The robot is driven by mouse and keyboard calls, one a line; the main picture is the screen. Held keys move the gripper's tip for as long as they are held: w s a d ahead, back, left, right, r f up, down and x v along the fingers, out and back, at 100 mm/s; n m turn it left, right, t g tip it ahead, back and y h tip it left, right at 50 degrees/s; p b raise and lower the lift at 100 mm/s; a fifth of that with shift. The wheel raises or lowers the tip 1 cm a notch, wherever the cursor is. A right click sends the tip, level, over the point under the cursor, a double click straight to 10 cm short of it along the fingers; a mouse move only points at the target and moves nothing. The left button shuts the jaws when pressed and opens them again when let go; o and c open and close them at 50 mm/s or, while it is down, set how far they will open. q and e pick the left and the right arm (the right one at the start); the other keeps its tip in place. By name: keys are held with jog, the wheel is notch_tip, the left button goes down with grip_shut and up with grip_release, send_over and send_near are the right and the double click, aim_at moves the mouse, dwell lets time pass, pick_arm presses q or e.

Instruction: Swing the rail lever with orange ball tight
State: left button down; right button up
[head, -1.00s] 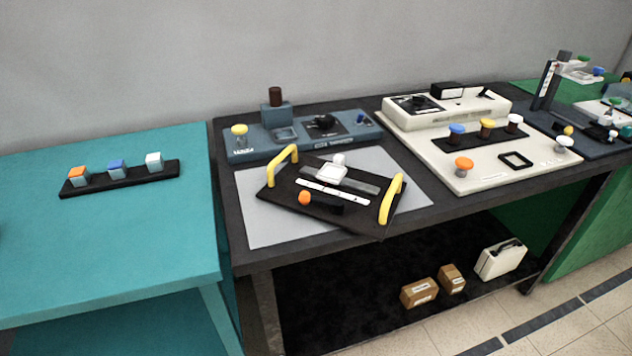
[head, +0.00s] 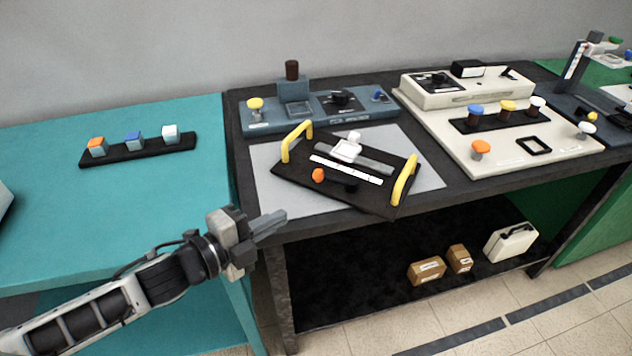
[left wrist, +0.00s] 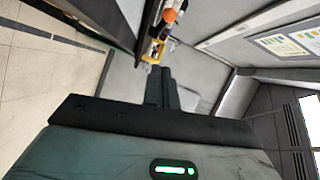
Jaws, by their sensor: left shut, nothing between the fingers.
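The rail lever's orange ball (head: 318,175) sits at the left end of a short black lever (head: 345,186) on a black board (head: 375,203). A white scale strip and a grey rail (head: 372,162) with a white carriage (head: 346,148) lie behind it. The orange ball also shows in the left wrist view (left wrist: 170,15). My left gripper (head: 272,222) is shut and empty, in front of the table's left front corner, to the lower left of the ball and apart from it. My right gripper is not in view.
Yellow handles (head: 405,180) stand up at two ends of the board, which lies on a grey mat (head: 270,185). A blue-grey device (head: 365,108) stands behind. A cream device (head: 560,150) with knobs is at right. A teal table (head: 150,220) adjoins at left.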

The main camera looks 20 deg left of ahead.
pick_arm(q)
jog(key=shift+r, duration=0.15)
jog(key=p, duration=0.1)
send_near(330, 179)
jog(key=d, duration=0.1)
jog(key=w+d, duration=0.1)
jog(key=d, duration=0.2)
jog(key=shift+w+d+r, duration=0.15)
jog(key=shift+w, duration=0.2)
jog(key=shift+w+a+f, duration=0.15)
jog(key=shift+w+a, duration=0.05)
jog(key=shift+w, duration=0.35)
jog(key=shift+w+a+f, duration=0.15)
jog(key=shift+w+a, duration=0.1)
jog(key=shift+w, duration=0.3)
jog(key=shift+w+a+f, duration=0.2)
jog(key=shift+w, duration=0.4)
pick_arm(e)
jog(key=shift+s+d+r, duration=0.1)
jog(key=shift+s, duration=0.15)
pick_arm(q)
jog(key=shift+a, duration=0.1)
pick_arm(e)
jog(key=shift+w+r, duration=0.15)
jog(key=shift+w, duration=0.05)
